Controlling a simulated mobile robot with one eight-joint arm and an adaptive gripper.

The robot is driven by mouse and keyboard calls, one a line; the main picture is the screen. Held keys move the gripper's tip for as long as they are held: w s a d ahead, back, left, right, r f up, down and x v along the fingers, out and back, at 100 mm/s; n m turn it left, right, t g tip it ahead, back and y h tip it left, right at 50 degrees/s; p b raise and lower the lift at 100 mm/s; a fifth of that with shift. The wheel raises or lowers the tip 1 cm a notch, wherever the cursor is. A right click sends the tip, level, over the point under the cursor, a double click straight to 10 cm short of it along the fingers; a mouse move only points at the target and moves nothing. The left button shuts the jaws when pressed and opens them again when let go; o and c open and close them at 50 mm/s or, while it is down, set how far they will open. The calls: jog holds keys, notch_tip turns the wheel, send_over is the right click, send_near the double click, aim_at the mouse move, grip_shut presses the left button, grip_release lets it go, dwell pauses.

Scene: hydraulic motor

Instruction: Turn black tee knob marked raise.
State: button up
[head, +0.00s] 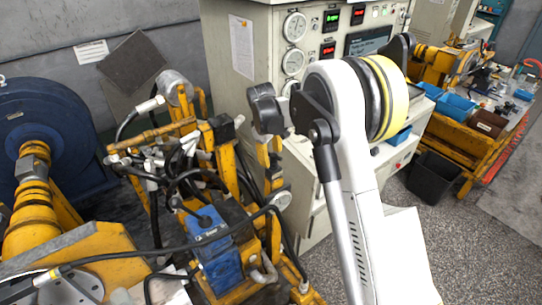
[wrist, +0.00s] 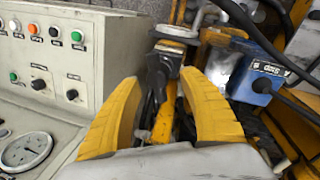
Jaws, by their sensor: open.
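In the wrist view, a black tee-shaped knob (wrist: 157,72) stands just ahead of and between the fingertips, in front of a yellow post. I cannot read a raise mark on or near it. My gripper (wrist: 161,78) shows two thick yellow fingers spread apart, with nothing clamped between them. The knob appears slightly nearer the left finger; I cannot tell whether they touch. In the head view my white arm hides the fingers, and I cannot pick out this knob for certain.
A cream control panel (wrist: 55,60) with buttons, black selectors and a gauge is close on the left in the wrist view. A blue box (wrist: 250,78) with a label and black hoses are at right.

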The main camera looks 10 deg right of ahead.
grip_shut()
jog(key=shift+m+b, duration=0.4)
jog(key=shift+m, duration=0.3)
grip_release()
